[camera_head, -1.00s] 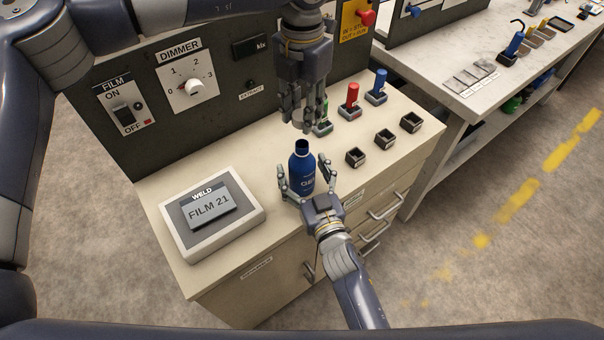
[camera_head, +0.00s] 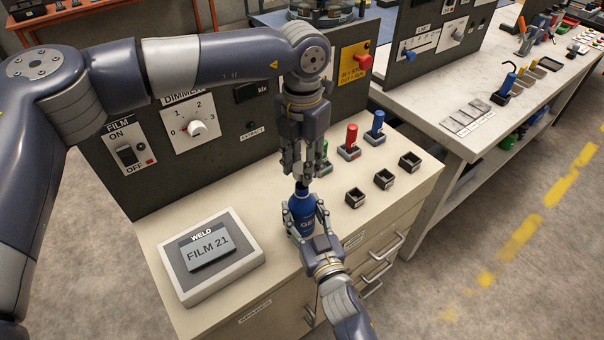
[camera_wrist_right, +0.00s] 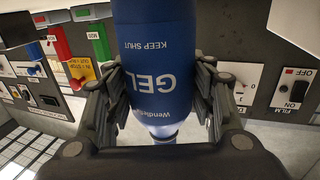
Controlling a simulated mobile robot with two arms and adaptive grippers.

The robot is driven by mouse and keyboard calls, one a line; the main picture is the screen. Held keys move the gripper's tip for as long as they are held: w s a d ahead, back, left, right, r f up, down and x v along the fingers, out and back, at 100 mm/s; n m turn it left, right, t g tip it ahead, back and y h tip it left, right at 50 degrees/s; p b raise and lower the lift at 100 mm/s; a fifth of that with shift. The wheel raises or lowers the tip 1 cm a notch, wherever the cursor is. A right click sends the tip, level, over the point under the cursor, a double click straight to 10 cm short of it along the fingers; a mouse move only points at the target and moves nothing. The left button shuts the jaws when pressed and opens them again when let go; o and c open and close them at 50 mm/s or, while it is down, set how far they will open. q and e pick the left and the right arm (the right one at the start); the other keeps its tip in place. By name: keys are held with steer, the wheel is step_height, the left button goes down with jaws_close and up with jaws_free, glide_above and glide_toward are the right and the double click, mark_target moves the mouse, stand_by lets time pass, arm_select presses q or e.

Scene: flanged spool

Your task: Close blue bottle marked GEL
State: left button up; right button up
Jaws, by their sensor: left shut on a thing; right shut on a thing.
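The blue bottle marked GEL (camera_head: 302,226) stands upright near the front of the cream bench top. Its label is upside down in the right wrist view (camera_wrist_right: 155,62). My right gripper (camera_head: 305,214) is shut on the bottle's body, with a finger on each side. My left gripper (camera_head: 302,175) points down right above the bottle neck (camera_head: 302,187), its fingers shut on a small piece, probably the pale cap. That piece is mostly hidden by the fingers. I cannot tell whether it touches the neck.
Left of the bottle is a WELD box (camera_head: 212,256) reading FILM 21. To the right are empty dark square holders (camera_head: 384,179), with red (camera_head: 350,139), blue (camera_head: 375,126) and green handled pieces behind. A dark switch panel (camera_head: 225,150) stands at the back.

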mark_target(302, 192)
arm_select(q)
steer(key=shift+f, duration=1.1)
steer(key=shift+f, duration=0.9)
steer(key=shift+f, duration=0.6)
